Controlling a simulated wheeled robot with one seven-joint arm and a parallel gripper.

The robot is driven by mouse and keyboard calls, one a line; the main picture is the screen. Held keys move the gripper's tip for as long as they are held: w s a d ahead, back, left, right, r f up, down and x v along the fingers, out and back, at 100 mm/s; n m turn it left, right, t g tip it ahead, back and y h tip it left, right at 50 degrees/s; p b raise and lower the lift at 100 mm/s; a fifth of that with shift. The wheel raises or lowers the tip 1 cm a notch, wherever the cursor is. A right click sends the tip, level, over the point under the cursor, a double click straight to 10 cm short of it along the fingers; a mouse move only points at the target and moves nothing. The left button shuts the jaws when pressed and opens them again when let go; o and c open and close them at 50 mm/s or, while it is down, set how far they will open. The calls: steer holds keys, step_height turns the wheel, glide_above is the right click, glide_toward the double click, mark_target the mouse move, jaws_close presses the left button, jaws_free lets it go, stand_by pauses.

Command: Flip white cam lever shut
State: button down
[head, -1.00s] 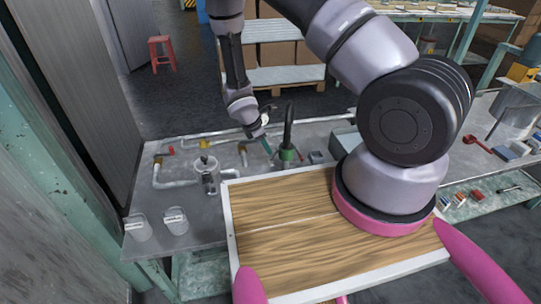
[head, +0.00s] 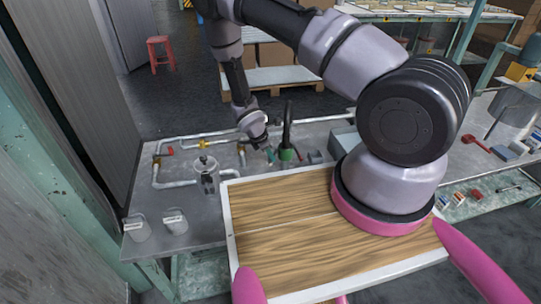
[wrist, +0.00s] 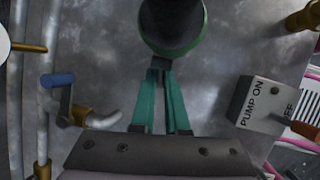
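My gripper (head: 270,157) is low over the grey bench, just left of the green coupling (head: 287,154) at the foot of a black upright hose (head: 289,124). In the wrist view its teal fingers (wrist: 160,66) converge at dark tips and look shut with nothing between them. The tips point at the green coupling (wrist: 200,35) and overlap its near edge in the picture; contact cannot be told. A white rounded piece (wrist: 4,44) beside a brass rod is cut off at the left edge. I cannot tell whether it is the white cam lever; no other clear white lever shows.
A blue-handled valve (wrist: 58,80) stands left of my fingers, beside upright pipes. A grey "PUMP ON" switch box (wrist: 262,105) is at the right. A clear lidded vessel (head: 206,176) and two labelled beakers (head: 138,228) stand on the bench's left.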

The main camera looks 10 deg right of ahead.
steer(key=shift+w, duration=0.1)
steer(key=shift+f+h, duration=0.1)
steer(key=shift+h, duration=0.3)
steer(key=shift+d+h, duration=0.15)
steer(key=shift+h, duration=0.25)
steer(key=c, duration=0.9)
jaws_free()
steer(key=shift+d, duration=0.15)
steer(key=shift+a, duration=0.2)
steer(key=v, duration=1)
steer(key=shift+a+r, duration=0.1)
steer(key=shift+r, duration=0.2)
